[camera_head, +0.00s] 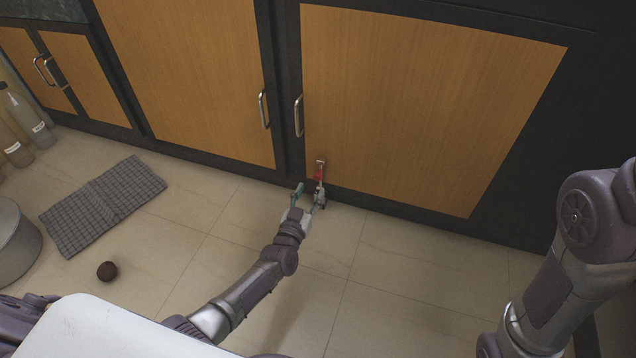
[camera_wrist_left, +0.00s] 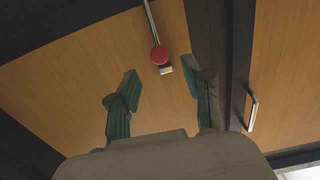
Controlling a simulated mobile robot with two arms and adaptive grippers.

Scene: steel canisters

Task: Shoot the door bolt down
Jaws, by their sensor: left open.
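The door bolt (camera_head: 320,163) is a slim metal rod with a red knob (camera_head: 318,175), low on the wooden door (camera_head: 430,100) near its left edge. In the left wrist view the rod (camera_wrist_left: 151,20) and the round red knob (camera_wrist_left: 159,56) show ahead of my fingers, with a small metal piece (camera_wrist_left: 165,70) beside the knob. My left gripper (camera_head: 308,195) is open beside the lower end of the bolt. Its green-padded fingers (camera_wrist_left: 165,90) are spread apart with nothing between them. I cannot tell whether a finger touches the bolt. My right gripper is out of view.
A door handle (camera_head: 298,116) stands out above and left of the bolt; another handle (camera_head: 264,109) is on the neighbouring door. A grey checked mat (camera_head: 104,206), a dark ball (camera_head: 107,271) and bottles (camera_head: 27,120) are on the floor at left. The tiled floor in front is clear.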

